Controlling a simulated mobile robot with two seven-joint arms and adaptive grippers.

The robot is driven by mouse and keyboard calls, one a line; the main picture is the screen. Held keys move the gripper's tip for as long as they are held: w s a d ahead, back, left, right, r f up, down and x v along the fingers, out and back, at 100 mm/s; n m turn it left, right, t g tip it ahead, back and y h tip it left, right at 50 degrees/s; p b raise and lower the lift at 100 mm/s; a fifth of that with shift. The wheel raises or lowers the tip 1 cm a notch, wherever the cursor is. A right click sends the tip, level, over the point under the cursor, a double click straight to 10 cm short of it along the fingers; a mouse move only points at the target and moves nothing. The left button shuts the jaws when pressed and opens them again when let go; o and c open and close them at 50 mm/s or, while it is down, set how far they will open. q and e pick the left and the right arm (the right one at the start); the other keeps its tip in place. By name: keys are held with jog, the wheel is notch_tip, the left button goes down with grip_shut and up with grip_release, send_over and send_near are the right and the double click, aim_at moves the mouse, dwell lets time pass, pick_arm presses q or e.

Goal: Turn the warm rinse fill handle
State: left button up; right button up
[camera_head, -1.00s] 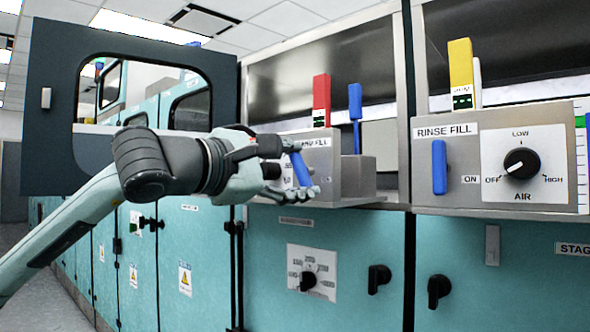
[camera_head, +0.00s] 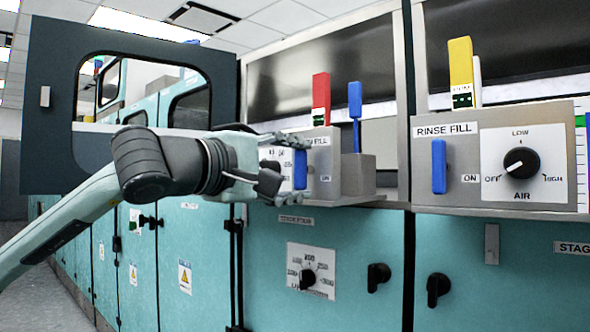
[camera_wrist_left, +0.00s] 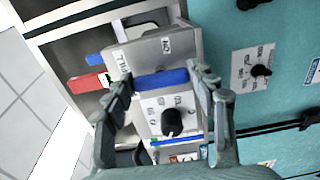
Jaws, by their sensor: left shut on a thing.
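The blue fill handle (camera_head: 300,169) stands upright on the front of a grey control box at the middle of the head view. The label above it is partly covered, with only "FILL" readable. My left gripper (camera_head: 288,170) is at this handle, one finger above it and one below, shut on its two ends. In the left wrist view the blue handle (camera_wrist_left: 161,80) lies crosswise between the fingers (camera_wrist_left: 160,88). Part of the panel behind is hidden by my gripper. My right gripper is not in view.
A similar blue handle (camera_head: 439,167) marked RINSE FILL and an AIR dial (camera_head: 521,163) are on the box to the right. A red lever (camera_head: 321,98) and a blue lever (camera_head: 355,108) rise behind my gripper. An open windowed door (camera_head: 48,135) stands at left.

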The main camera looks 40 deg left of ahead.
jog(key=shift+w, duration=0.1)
pick_arm(q)
jog(key=o, duration=1.2)
jog(key=shift+c, duration=0.2)
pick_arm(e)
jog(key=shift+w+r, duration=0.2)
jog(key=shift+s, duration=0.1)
pick_arm(q)
jog(key=shift+s+r, duration=0.1)
jog(key=shift+s, duration=0.55)
jog(key=shift+s+a, duration=0.2)
jog(key=shift+s, duration=0.5)
jog(key=s, duration=0.4)
jog(key=shift+s+a, duration=0.1)
jog(key=shift+s, duration=0.3)
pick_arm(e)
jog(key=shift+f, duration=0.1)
